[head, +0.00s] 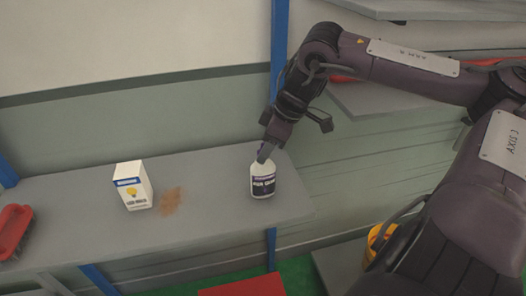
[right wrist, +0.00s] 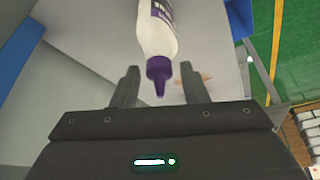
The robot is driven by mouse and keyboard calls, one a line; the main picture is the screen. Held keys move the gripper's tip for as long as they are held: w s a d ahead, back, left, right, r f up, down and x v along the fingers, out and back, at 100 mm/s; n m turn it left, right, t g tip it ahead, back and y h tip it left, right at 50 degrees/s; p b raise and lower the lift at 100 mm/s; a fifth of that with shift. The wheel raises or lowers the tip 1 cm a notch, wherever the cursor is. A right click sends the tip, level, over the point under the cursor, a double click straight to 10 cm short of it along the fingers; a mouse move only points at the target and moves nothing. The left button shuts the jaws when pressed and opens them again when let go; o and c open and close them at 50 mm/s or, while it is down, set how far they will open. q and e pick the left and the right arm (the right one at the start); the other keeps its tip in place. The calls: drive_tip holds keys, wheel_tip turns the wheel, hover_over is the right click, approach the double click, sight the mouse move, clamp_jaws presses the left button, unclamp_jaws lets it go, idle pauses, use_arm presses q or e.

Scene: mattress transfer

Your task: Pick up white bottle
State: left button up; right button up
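The white bottle (head: 262,182) with a dark label stands upright near the right end of the grey shelf (head: 225,220). My right gripper (head: 266,152) reaches down over its top. In the right wrist view the gripper's two fingers are apart, and the bottle's purple cap (right wrist: 159,70) shows in the gap between them. The white body (right wrist: 156,30) extends beyond the fingertips. I see no contact between the fingers and the bottle. My left gripper is not in view.
A white box with a yellow mark (head: 133,187) stands on the shelf left of the bottle, beside a brown stain (head: 171,201). A red brush (head: 13,231) lies at the far left. A blue post (head: 279,45) rises behind the bottle. Shelf space around the bottle is clear.

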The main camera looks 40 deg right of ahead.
clamp_jaws()
drive_tip(key=shift+w+r, duration=0.1)
drive_tip(key=shift+r, duration=0.05)
